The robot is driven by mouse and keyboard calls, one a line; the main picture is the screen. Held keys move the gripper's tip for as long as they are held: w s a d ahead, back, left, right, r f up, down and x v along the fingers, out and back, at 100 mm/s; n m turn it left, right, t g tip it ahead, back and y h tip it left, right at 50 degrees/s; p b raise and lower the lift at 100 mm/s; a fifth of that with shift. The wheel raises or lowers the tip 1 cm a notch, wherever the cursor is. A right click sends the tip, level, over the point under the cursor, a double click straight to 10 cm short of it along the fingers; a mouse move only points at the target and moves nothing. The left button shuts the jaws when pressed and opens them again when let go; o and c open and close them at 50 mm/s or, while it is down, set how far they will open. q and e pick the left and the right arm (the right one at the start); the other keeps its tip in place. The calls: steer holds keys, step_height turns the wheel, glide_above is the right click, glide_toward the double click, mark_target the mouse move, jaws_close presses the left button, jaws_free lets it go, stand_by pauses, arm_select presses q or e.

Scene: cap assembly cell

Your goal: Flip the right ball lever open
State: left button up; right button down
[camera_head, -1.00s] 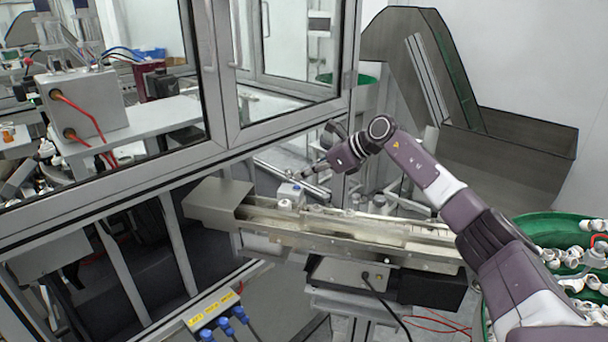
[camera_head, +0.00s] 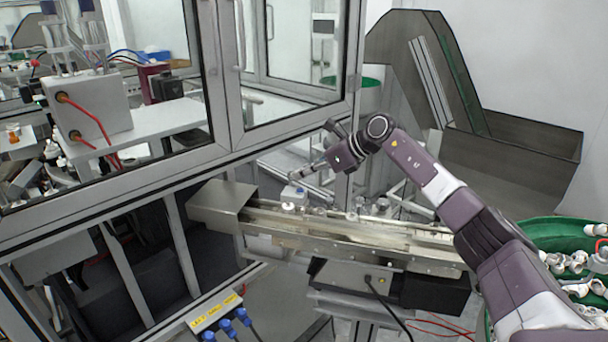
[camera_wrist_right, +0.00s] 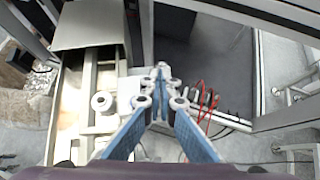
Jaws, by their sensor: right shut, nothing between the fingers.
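My right gripper (camera_head: 296,177) is above the far side of the metal feed rail, at its left part. In the right wrist view its two blue fingers (camera_wrist_right: 158,76) come together at the tips, shut and empty. No ball lever is clear in the head view. My left gripper is not in view.
The feed rail (camera_head: 340,230) carries several white caps and ends under a metal cover (camera_head: 221,203). The glass-doored machine frame (camera_head: 217,80) stands close on the left. A green bin (camera_head: 550,235) of white parts is at the right. Blue plugs (camera_head: 226,329) sit below.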

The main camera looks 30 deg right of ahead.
mark_target(290, 175)
steer(key=w+a, duration=0.1)
steer(key=w+a+r, duration=0.1)
steer(key=shift+w+a+r, duration=0.1)
steer(key=shift+w+a, duration=0.1)
steer(key=shift+a, duration=0.1)
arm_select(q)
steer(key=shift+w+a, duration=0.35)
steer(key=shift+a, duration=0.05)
arm_select(e)
steer(key=shift+w+a+f, duration=0.25)
steer(key=shift+w+a, duration=0.9)
steer(key=shift+a, duration=0.1)
